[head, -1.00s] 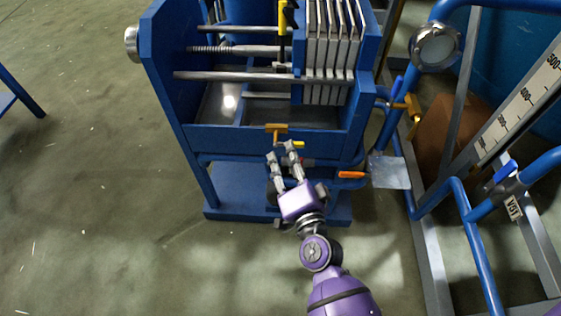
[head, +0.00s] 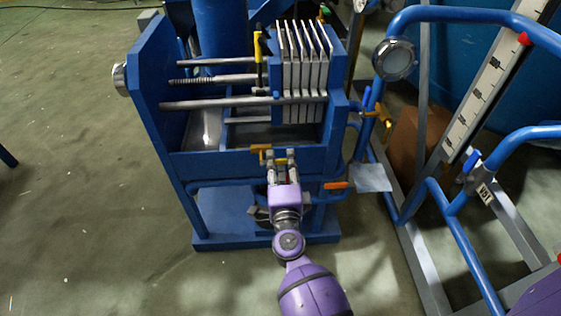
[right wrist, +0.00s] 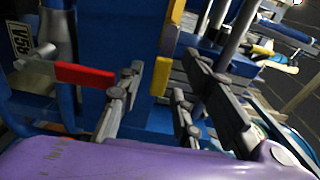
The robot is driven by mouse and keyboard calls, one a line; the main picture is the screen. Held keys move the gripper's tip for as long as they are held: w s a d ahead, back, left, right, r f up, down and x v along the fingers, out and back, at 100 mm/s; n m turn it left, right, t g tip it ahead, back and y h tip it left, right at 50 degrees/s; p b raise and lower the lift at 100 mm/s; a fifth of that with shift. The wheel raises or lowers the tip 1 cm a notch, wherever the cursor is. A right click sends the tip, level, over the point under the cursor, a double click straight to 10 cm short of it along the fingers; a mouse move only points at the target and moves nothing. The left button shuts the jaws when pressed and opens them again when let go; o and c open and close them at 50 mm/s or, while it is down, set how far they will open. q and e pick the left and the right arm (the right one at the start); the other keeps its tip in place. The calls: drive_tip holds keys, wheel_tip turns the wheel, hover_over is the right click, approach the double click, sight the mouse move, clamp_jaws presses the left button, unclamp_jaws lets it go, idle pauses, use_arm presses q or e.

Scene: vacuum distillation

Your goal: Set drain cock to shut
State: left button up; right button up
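A small yellow lever handle (head: 262,149) sits at the front edge of the blue press frame's tray. It also shows in the right wrist view (right wrist: 162,75). No label marks it as the drain cock. My right gripper (head: 281,159) is just in front of the tray edge, beside this handle. In the right wrist view my right gripper (right wrist: 160,88) is open, and the yellow handle shows in the gap between its fingers. I cannot tell whether a finger touches it. A red lever (right wrist: 85,74) shows left of the fingers. My left gripper is not in view.
The blue press frame (head: 168,110) holds several pale plates (head: 303,75). An orange lever (head: 336,185) and a grey plate (head: 373,178) are right of my gripper. Blue pipework (head: 440,205) stands further right.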

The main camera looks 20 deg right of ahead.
drive_tip(key=shift+w+d, duration=0.15)
drive_tip(key=shift+w, duration=0.5)
clamp_jaws()
